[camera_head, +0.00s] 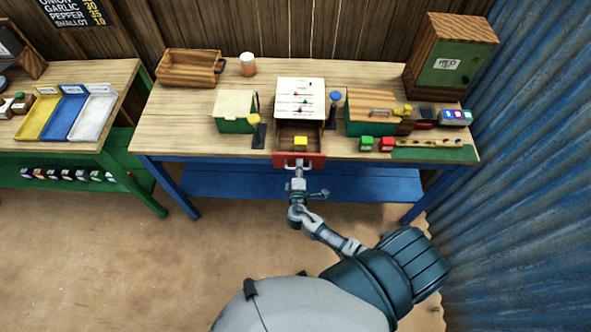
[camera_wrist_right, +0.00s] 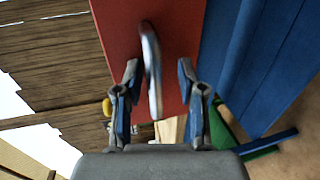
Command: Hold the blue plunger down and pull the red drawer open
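The red drawer (camera_head: 290,161) sticks out of the front of the white-topped cabinet (camera_head: 300,88), standing open. A yellow block (camera_head: 300,142) lies inside it. My right gripper (camera_head: 299,172) is at the drawer's metal handle. In the right wrist view, the handle (camera_wrist_right: 151,60) lies between the two spread fingers of the right gripper (camera_wrist_right: 157,72), with a gap visible on each side, against the red drawer front (camera_wrist_right: 115,30). The blue plunger (camera_head: 336,96) stands on a dark base just right of the cabinet, with nothing on it. My left gripper is not in view.
A yellow-topped plunger (camera_head: 254,119) and a green box (camera_head: 234,108) stand left of the cabinet. Right are a wooden-lidded green box (camera_head: 372,103), green and red blocks (camera_head: 366,143), and a tall wooden cabinet (camera_head: 450,55). A corrugated blue wall bounds the right.

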